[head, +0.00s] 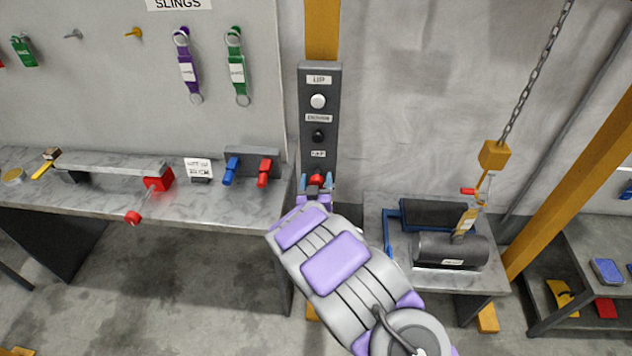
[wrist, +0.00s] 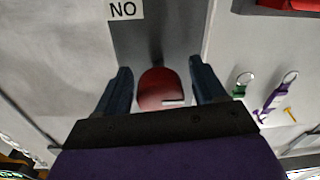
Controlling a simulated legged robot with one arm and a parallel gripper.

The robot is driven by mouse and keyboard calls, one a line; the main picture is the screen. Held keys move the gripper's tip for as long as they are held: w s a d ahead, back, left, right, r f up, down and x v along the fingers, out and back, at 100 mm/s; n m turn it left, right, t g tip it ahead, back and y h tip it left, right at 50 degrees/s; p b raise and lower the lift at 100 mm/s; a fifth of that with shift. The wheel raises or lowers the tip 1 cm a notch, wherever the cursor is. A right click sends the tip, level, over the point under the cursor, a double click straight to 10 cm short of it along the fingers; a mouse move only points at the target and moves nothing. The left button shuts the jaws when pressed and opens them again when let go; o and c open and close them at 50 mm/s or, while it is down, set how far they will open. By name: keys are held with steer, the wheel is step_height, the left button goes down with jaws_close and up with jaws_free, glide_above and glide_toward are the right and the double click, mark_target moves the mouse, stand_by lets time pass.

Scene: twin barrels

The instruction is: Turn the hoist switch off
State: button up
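The hoist control panel (head: 319,100) is a grey upright box on a yellow post, with a white button (head: 318,101) under an UP label and a black button (head: 318,136) below. Near its lower end is the red hoist switch knob (head: 317,180), partly hidden by my gripper. My gripper (head: 315,186) is at the knob. In the wrist view my open gripper (wrist: 161,78) has one dark blue finger on each side of the red knob (wrist: 157,86), with gaps visible. The knob has a white mark near the gripper's palm. A label reading "NO" in the picture (wrist: 124,9) is close by.
A workbench (head: 235,205) on the left holds a red-handled tool (head: 158,181) and blue and red clamps (head: 231,170). At right, a dark barrel (head: 450,250) lies on a low table beneath a chain hoist (head: 494,154). Purple and green slings (head: 187,65) hang on the wall board.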

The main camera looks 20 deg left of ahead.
steer(key=c, duration=0.9)
steer(key=shift+n, duration=0.3)
steer(key=n+p, duration=0.1)
steer(key=n, duration=1.2)
steer(key=shift+c, duration=0.2)
steer(key=shift+n, duration=2)
steer(key=shift+d+f+h, duration=0.1)
steer(key=shift+d+h, duration=0.05)
steer(key=shift+h, duration=0.15)
